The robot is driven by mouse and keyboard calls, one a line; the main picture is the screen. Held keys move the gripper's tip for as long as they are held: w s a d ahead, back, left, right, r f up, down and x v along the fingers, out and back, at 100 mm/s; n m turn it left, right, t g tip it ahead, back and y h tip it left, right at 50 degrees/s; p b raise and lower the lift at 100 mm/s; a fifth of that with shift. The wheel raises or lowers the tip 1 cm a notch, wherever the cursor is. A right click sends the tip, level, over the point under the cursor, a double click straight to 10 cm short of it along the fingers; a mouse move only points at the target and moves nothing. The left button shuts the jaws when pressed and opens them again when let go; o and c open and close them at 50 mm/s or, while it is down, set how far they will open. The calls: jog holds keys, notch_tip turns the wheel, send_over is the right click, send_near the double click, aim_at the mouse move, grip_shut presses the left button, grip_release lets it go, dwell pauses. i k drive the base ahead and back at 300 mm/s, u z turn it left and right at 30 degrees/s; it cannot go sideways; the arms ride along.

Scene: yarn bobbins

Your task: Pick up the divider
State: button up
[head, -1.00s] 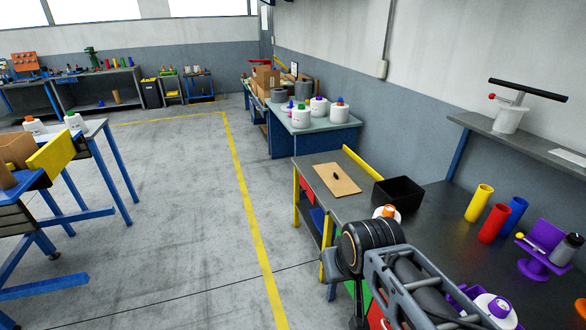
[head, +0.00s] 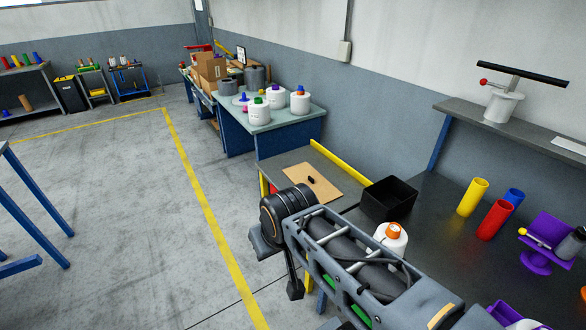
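A flat tan board (head: 326,190), which looks like a cardboard divider, lies on the dark bench beyond my arm in the head view. A small dark object (head: 311,180) rests on it. My arm reaches in from the lower right, and its wrist hides the board's near left corner. My gripper (head: 278,269) hangs below the wrist, on the near left side of the board and apart from it. Its fingers are partly hidden and too unclear to show whether they are open or shut. I see nothing held in it.
A black open box (head: 388,197) stands right of the board, with an orange-topped white bobbin (head: 391,240) in front. Yellow (head: 472,198), red (head: 494,220) and blue tubes stand further right. A yellow strip (head: 338,166) edges the bench's back.

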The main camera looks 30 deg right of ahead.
aim_at(325, 192)
jog(key=i, duration=3.6)
jog(key=z, duration=3.35)
